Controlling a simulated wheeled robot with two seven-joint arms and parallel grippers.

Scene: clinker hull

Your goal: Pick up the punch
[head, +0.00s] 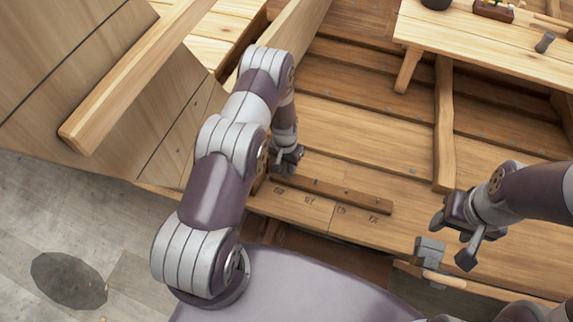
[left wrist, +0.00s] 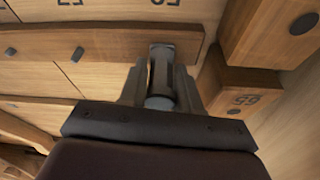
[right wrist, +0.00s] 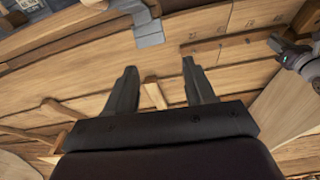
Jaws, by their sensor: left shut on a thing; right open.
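My left gripper (head: 289,160) is shut on a grey metal piece (left wrist: 161,82) with a squared top and a rounded lower part. In the left wrist view it stands between the fingers, beside a wooden strip. I cannot tell whether this piece is the punch; the arm and fingers hide much of it in the head view. A small grey metal piece with a flared end (head: 545,42) stands on the bench at the top right, apart from both grippers; it may be the punch. My right gripper (head: 452,241) is open and empty above the planks.
A dark wooden strip (head: 345,194) lies along numbered planks. The bench (head: 470,45) also holds a dark pot (head: 436,4) and a small rack (head: 493,10). Planks between the arms are mostly clear.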

